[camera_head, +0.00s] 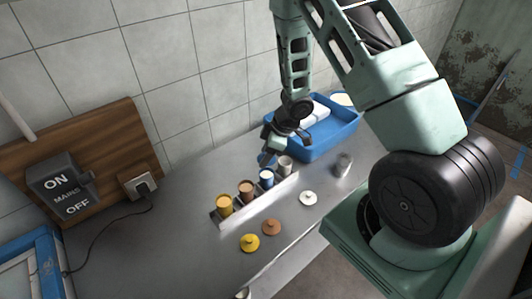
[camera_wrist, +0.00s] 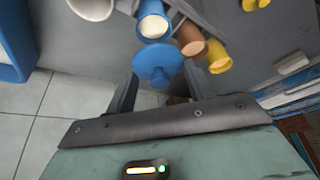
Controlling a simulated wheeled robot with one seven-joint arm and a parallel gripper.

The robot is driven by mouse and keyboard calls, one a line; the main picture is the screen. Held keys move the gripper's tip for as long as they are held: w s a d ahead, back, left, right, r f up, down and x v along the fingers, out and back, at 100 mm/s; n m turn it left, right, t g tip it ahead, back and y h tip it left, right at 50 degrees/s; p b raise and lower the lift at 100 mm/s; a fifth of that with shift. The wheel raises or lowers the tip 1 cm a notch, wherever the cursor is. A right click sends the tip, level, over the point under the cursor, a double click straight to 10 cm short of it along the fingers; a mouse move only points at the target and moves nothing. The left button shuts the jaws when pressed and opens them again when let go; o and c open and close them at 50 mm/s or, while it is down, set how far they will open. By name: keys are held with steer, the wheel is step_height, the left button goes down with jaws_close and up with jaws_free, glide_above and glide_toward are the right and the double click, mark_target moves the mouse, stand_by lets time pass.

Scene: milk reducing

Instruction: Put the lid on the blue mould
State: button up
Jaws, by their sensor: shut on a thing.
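The blue mould (camera_head: 266,178) stands upright in a metal holder between the brown and white moulds. The wrist view shows the same blue mould (camera_wrist: 151,22) open at the top, with pale content inside. My gripper (camera_head: 268,154) is just above it and shut on the blue lid (camera_wrist: 158,62). The lid is a round disc with a knob on the gripper's side. In the wrist view it appears beside the mould's rim, apart from its opening. In the head view the lid (camera_head: 265,160) is small and partly hidden by the fingers.
The holder also carries a yellow mould (camera_head: 224,205), a brown mould (camera_head: 246,189) and a white mould (camera_head: 285,164). A yellow lid (camera_head: 249,243), brown lid (camera_head: 271,227) and white lid (camera_head: 308,198) lie in front.

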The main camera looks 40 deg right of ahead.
steer(key=shift+f+b, duration=1.6)
step_height(320, 180, down, 2)
steer(key=shift+b, duration=0.5)
steer(key=shift+r+p, duration=0.1)
steer(key=shift+p, duration=0.45)
steer(key=shift+f+p, duration=0.2)
steer(key=shift+p, duration=0.15)
stand_by(1.0)
steer(key=o, duration=1.5)
